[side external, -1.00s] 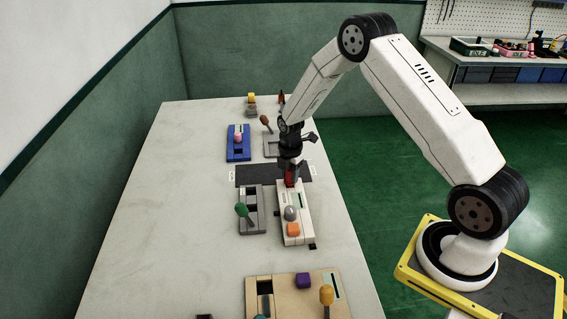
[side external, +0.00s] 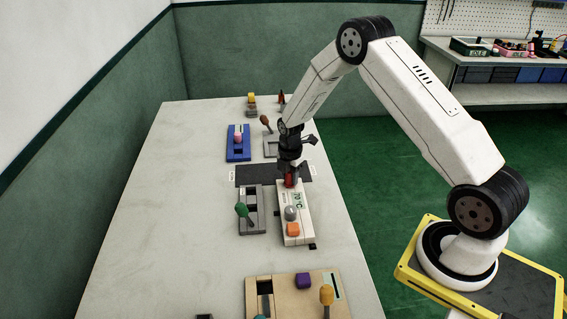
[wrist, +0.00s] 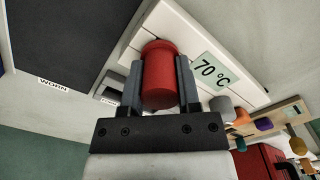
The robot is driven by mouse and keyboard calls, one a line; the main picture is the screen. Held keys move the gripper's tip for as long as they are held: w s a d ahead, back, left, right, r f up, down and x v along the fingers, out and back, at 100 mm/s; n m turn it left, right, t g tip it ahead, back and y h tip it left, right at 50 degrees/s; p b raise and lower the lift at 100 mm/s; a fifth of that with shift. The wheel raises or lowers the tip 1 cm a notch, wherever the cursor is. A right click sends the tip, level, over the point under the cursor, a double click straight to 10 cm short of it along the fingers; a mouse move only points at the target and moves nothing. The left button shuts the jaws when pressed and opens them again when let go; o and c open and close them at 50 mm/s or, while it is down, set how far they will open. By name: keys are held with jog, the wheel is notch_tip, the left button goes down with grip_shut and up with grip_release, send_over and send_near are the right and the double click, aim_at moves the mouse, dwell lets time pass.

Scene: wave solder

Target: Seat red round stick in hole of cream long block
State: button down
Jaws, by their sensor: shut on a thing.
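The cream long block (side external: 283,212) lies on the table below my gripper, and its white top also shows in the wrist view (wrist: 205,38). A green display (wrist: 211,69) on it reads 70 °C. My gripper (side external: 289,178) is at the block's far end, shut on the red round stick (wrist: 160,75). The stick also shows in the side view (side external: 289,181), as a small red patch below the fingers. The stick's lower end and the hole are hidden, so I cannot tell how deep it sits.
A grey block with a green knob (side external: 242,210) stands close to the left. A dark mat (side external: 255,174) lies behind. The table's left side is clear.

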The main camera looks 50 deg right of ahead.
jog(key=shift+c, duration=1.2)
grip_release()
jog(key=shift+r, duration=0.1)
jog(key=shift+r, duration=3.85)
